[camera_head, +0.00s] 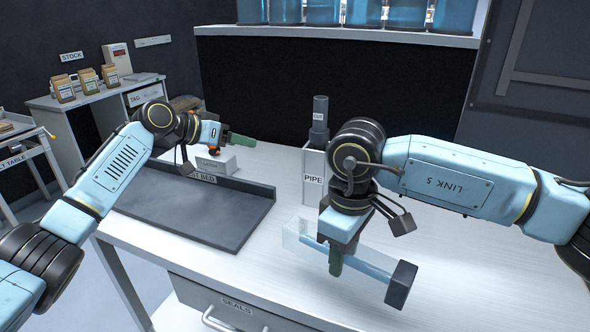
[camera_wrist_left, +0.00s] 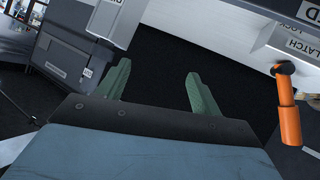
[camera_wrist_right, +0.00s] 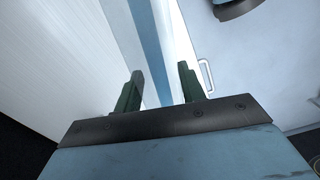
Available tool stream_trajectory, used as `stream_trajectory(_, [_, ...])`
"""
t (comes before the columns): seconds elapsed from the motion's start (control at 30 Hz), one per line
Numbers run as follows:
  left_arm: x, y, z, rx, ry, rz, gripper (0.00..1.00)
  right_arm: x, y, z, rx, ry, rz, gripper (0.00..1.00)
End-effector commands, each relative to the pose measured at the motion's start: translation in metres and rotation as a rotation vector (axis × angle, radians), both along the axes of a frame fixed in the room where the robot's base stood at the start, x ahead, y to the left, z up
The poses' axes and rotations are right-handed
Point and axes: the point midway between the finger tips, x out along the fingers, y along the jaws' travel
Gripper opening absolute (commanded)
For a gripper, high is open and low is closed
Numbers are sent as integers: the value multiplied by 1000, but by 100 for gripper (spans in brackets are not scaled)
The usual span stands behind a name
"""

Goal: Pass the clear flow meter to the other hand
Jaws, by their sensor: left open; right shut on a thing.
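The clear flow meter (camera_head: 366,262) is a long transparent block with a blue tube inside and a dark cap (camera_head: 400,284) at its near right end. My right gripper (camera_head: 336,264) is shut on it and holds it over the front of the white workbench. In the right wrist view the flow meter (camera_wrist_right: 148,55) runs between the green fingers (camera_wrist_right: 160,85). My left gripper (camera_head: 240,139) is over the back left of the bench, well apart from the flow meter. In the left wrist view its green fingers (camera_wrist_left: 155,85) are spread with nothing between them.
A dark tray marked BED (camera_head: 185,222) lies on the left of the bench. A white PIPE holder (camera_head: 314,178) with a grey upright part (camera_head: 320,120) stands behind the flow meter. An orange latch handle (camera_wrist_left: 288,108) is near my left gripper. The bench's right side is clear.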

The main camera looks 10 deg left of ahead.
Motion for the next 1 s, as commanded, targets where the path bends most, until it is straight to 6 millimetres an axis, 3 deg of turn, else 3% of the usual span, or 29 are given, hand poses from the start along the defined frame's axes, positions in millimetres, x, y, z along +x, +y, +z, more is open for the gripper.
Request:
stream_trajectory(0.03, [-8, -30, 11, 71, -13, -105, 65, 0, 0, 1, 0, -1, 0, 7])
stream_trajectory(0.2, [-58, -117, 29, 383, -47, -516, 65, 0, 0, 1, 0, -1, 0, 7])
stream_trajectory(0.33, [-106, -160, 35, 660, -65, -852, 65, 0, 0, 1, 0, -1, 0, 7])
stream_trajectory(0.43, [-138, -173, 38, 853, -59, -1073, 65, 0, 0, 1, 0, -1, 0, 7])
stream_trajectory(0.6, [-173, -174, 41, 1086, -20, -1332, 65, 0, 0, 1, 0, -1, 0, 7])
stream_trajectory(0.83, [-188, -170, 39, 1191, 17, -1455, 65, 0, 0, 1, 0, -1, 0, 7])
stream_trajectory(1.0, [-188, -169, 17, 1190, 20, -1458, 65, 0, 0, 1, 0, -1, 0, 7])
